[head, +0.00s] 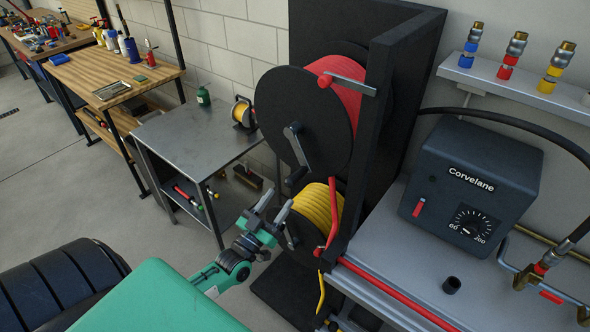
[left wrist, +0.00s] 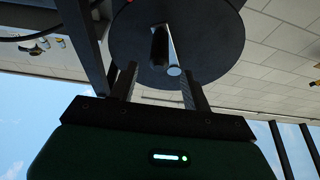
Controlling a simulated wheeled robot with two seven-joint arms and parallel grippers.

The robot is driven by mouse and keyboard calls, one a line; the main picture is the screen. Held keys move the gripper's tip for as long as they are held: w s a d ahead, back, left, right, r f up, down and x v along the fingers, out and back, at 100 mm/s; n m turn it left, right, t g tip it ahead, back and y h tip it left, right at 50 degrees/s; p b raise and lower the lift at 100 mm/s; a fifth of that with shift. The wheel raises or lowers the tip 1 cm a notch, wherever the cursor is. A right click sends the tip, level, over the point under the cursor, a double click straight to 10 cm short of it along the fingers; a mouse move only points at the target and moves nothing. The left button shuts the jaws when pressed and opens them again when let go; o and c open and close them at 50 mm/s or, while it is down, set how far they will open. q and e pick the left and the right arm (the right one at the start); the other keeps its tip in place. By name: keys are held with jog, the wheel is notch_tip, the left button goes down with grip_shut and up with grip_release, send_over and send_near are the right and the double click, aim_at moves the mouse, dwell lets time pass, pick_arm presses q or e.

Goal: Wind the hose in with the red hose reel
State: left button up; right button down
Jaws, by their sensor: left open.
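The red hose reel (head: 350,95) is at the upper middle of the head view, behind a large black disc (head: 275,115). A metal crank (head: 294,143) with a dark grip (head: 297,177) hangs on the disc's front. The red hose (head: 332,205) comes down below the reel and runs along the bench edge to the lower right. My left gripper (head: 273,207) is open and empty, below and left of the crank grip and apart from it. In the left wrist view, a crank (left wrist: 171,52) on a black disc (left wrist: 215,45) shows beyond my open fingers (left wrist: 158,74). My right gripper is not in view.
A yellow hose reel (head: 318,205) sits right under the red one, close to my left gripper. A black upright post (head: 375,140) stands right of the reels. A grey metal table (head: 190,130) is at left. A Corvelane box (head: 475,170) stands on the right bench.

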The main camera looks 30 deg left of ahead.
aim_at(302, 167)
pick_arm(q)
jog(key=p+x, duration=0.3)
jog(key=x, duration=0.5)
jog(key=shift+w+r, duration=0.15)
jog(key=shift+w, duration=0.1)
jog(key=shift+x, duration=0.85)
grip_shut()
jog(key=shift+f, duration=0.2)
